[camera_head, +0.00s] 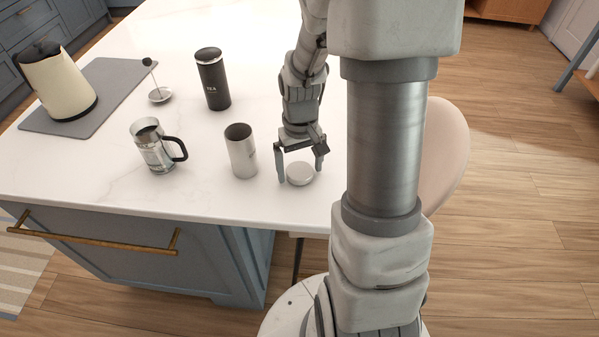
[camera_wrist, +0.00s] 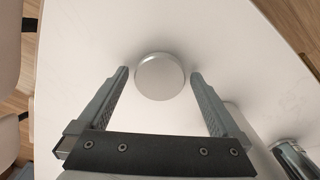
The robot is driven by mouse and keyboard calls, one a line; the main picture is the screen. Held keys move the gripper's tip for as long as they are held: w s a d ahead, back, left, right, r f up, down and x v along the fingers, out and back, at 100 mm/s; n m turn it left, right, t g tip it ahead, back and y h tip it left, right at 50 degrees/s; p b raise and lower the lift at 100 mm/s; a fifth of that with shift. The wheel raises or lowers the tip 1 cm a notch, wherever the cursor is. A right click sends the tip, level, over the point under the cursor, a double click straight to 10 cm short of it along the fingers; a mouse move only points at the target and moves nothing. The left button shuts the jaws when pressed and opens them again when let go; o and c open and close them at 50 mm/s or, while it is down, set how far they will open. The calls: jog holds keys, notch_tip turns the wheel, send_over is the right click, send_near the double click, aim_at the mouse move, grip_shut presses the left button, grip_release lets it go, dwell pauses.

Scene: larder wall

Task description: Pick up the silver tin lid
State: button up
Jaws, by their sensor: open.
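The silver tin lid (camera_head: 300,174) is a small round disc lying flat on the white countertop, near its front edge. In the wrist view the lid (camera_wrist: 160,76) sits just beyond the fingertips, centred between them. My gripper (camera_head: 301,175) is open and empty, pointing down over the lid, with one finger on each side. In the wrist view my gripper (camera_wrist: 160,75) has its fingers spread wider than the lid, and a gap shows on both sides. Part of the lid's far side is hidden by my gripper in the head view.
An open steel canister (camera_head: 241,152) stands just left of my gripper. A glass press jug (camera_head: 156,148), a black tumbler (camera_head: 212,80), a plunger (camera_head: 158,94) and a cream kettle (camera_head: 58,82) on a grey mat (camera_head: 113,84) stand further left. A pale chair (camera_head: 447,150) is at the right.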

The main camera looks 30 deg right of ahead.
jog(key=shift+c, duration=0.3)
jog(key=c, duration=1.1)
jog(key=shift+c, duration=0.2)
jog(key=shift+r, duration=0.1)
